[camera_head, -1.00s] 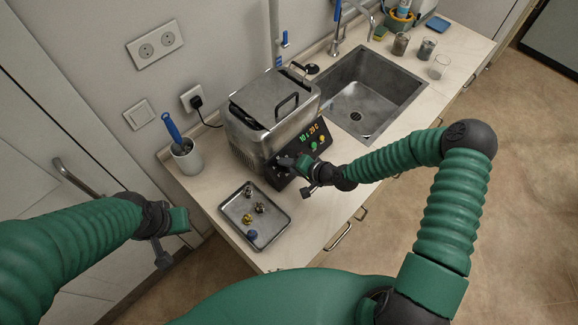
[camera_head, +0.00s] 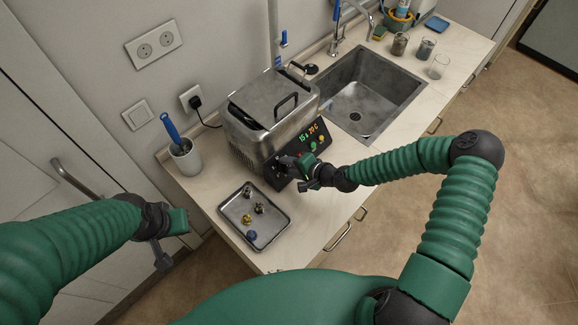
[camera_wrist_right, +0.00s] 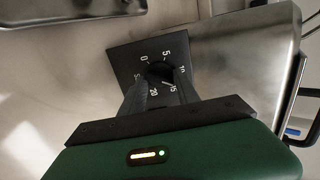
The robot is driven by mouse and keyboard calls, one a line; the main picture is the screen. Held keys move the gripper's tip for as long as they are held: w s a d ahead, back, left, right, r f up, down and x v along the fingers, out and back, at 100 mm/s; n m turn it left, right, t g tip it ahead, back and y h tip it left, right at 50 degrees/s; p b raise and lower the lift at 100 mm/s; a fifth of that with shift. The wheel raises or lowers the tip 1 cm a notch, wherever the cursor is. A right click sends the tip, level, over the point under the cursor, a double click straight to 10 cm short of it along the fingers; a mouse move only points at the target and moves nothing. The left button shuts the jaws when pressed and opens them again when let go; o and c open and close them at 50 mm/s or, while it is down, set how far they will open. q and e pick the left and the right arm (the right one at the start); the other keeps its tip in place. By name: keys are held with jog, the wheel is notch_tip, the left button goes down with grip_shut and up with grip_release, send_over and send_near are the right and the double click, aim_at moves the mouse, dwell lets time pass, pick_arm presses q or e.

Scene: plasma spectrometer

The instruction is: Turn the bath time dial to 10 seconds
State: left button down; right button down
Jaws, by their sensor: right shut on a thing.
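The bath time dial (camera_wrist_right: 160,70) is a dark round knob on a black panel with white marks including 0, 5, 10, 15 and 20. My right gripper (camera_head: 290,164) is at the panel's front; in the right wrist view its fingers (camera_wrist_right: 158,84) are shut on the dial and hide part of it. The steel bath (camera_head: 262,112) stands on the counter.
A metal tray (camera_head: 283,222) with several small parts lies in front of the bath. A white cup (camera_head: 188,161) with a blue-handled tool stands left. A sink (camera_head: 385,85) lies right, with glass jars (camera_head: 438,66) beyond it.

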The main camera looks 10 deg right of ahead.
jog(key=c, duration=1.3)
grip_release()
jog(key=shift+w+d+r, duration=0.1)
jog(key=shift+w+d, duration=0.1)
jog(key=o, duration=0.4)
jog(key=shift+s, duration=0.1)
jog(key=b+v, duration=0.1)
jog(key=v, duration=1.5)
jog(key=shift+s+d+r, duration=0.1)
jog(key=shift+s+d, duration=0.1)
jog(key=shift+d, duration=0.15)
jog(key=shift+w+a, duration=0.1)
